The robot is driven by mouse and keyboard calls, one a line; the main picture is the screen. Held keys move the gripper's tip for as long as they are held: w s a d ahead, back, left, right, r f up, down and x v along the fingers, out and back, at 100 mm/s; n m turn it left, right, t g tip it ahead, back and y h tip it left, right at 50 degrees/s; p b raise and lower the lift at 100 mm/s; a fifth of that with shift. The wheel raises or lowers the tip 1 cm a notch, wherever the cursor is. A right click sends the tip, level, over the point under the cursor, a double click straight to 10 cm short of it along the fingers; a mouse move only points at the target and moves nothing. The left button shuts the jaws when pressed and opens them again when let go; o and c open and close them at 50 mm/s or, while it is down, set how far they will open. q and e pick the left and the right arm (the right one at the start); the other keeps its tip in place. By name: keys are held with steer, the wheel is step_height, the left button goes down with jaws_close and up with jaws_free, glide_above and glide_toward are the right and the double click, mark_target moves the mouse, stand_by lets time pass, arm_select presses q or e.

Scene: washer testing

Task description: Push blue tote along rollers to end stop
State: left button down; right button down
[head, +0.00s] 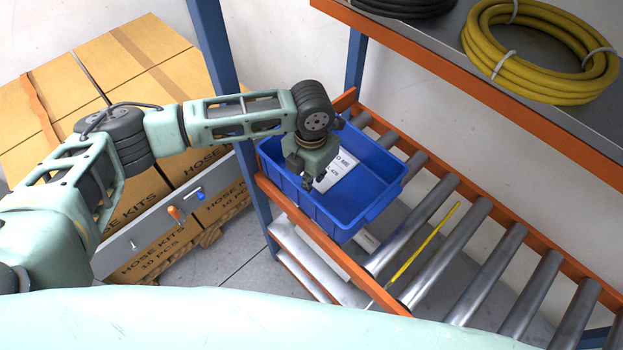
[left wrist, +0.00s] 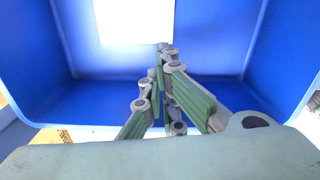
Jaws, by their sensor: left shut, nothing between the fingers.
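The blue tote (head: 370,195) sits on the metal rollers (head: 428,206) at their left end. A white label with dark print (head: 336,170) lies inside it. My left gripper (head: 308,184) is shut and empty, reaching down over the near left part of the tote; in the head view I cannot tell whether it touches. In the left wrist view, the closed fingers (left wrist: 168,75) stand before the tote's blue inside (left wrist: 215,55), with the white label (left wrist: 135,20) beyond. A yellow strip (head: 424,244) crosses the rollers to the right of the tote. My right gripper is not in view.
An orange rail (head: 325,245) edges the rollers in front. An upper shelf (head: 450,30) holds a yellow hose coil (head: 540,45) and a black coil. Stacked cardboard boxes (head: 60,90) stand left. Bare rollers (head: 500,270) run clear to the right.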

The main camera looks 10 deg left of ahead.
arm_select(q)
step_height(320, 180, up, 11)
stand_by(0.3)
steer(key=shift+s, duration=0.1)
